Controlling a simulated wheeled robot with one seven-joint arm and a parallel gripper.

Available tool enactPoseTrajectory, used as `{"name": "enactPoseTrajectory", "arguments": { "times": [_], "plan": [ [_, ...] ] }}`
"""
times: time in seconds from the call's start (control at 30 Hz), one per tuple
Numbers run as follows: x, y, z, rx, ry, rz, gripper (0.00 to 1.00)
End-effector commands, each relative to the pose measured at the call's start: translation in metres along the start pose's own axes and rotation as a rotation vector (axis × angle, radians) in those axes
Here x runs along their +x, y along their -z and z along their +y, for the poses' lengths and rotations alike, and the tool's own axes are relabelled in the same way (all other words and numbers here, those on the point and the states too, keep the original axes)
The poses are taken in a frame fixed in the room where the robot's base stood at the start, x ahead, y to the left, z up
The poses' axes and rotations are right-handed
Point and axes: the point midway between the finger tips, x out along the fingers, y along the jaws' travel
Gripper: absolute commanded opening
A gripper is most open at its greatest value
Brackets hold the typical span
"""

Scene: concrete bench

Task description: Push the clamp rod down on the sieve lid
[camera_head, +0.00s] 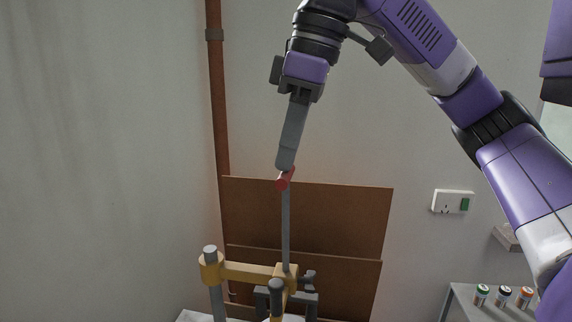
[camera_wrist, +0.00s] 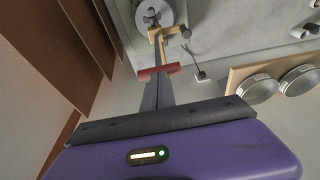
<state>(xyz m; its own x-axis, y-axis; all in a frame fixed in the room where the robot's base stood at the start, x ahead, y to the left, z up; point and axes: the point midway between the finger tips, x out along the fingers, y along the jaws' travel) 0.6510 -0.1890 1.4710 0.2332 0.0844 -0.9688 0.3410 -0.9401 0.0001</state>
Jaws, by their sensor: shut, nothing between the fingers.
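The clamp rod (camera_head: 286,225) is a grey upright bar with a red crossbar handle (camera_head: 285,179) at its top. It rises from a yellow clamp arm (camera_head: 245,272) on a grey post. The red handle shows in the wrist view (camera_wrist: 147,73) just beyond my fingertips. My gripper (camera_head: 285,167) is shut and empty, pointing down, with its tips at the handle's top. I cannot tell whether they touch it. In the wrist view a round grey disc (camera_wrist: 146,16), apparently the sieve lid, lies below. Where the rod's lower end meets it is unclear.
Brown boards (camera_head: 310,215) and a vertical brown pipe (camera_head: 217,100) stand against the wall behind. Several round metal sieves (camera_wrist: 257,89) sit on a wooden board at right in the wrist view. Small capped bottles (camera_head: 503,297) stand on a shelf at lower right.

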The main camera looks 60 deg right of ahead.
Motion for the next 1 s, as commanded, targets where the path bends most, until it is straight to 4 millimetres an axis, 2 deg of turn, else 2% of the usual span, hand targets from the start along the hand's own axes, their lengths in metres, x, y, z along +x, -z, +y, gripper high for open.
{"name": "enactPoseTrajectory", "arguments": {
  "times": [1.0],
  "plan": [
    [0.033, -0.008, 0.000, -0.001, 0.000, -0.001, 0.00]
  ]
}}
